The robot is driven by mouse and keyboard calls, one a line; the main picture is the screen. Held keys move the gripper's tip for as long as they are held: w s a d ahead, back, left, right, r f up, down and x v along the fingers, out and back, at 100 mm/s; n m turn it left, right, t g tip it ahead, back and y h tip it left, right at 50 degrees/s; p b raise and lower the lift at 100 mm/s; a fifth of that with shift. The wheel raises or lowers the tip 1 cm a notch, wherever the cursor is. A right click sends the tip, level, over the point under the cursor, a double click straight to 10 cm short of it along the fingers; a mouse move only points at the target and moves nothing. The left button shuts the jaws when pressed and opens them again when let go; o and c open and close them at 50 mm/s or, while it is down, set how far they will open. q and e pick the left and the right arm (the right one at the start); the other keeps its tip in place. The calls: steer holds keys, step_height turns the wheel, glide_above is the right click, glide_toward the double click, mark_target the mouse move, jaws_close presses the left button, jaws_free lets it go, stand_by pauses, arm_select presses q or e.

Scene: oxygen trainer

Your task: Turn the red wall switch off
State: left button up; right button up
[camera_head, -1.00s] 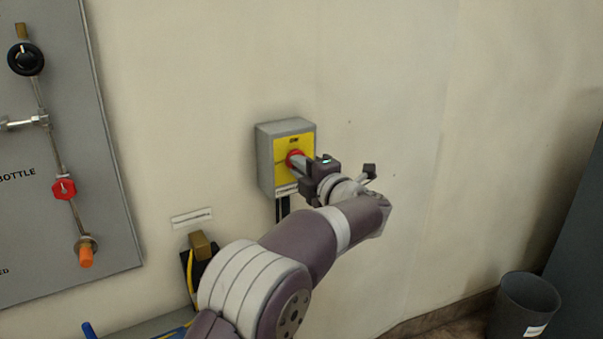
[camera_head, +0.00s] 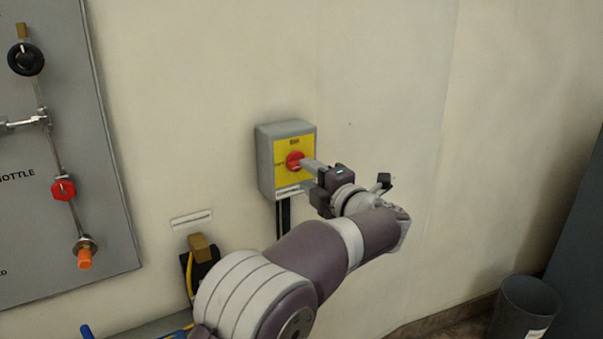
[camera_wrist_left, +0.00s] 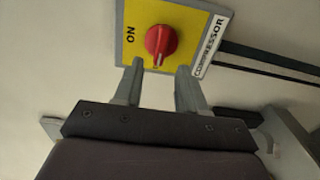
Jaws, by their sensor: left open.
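The red switch knob (camera_head: 295,161) sits on the yellow plate of a grey wall box (camera_head: 265,165). In the left wrist view the red knob (camera_wrist_left: 161,41) has its white mark pointing down in the picture, a quarter turn from the word ON at left. My left gripper (camera_head: 307,166) is open in front of the box. In the left wrist view its fingertips (camera_wrist_left: 160,66) are spread and empty, apart from the knob, just below it in the picture. My right gripper is not in view.
A grey panel (camera_head: 70,130) with valves and pipes hangs on the wall at left. A plug with a yellow cable (camera_head: 201,250) is below the box. A dark bin (camera_head: 524,308) stands at lower right. The wall right of the box is clear.

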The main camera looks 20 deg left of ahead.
arm_select(q)
steer(key=v, duration=0.8)
steer(key=shift+s+d+b, duration=0.25)
steer(key=shift+s+b, duration=0.05)
steer(key=shift+s, duration=0.05)
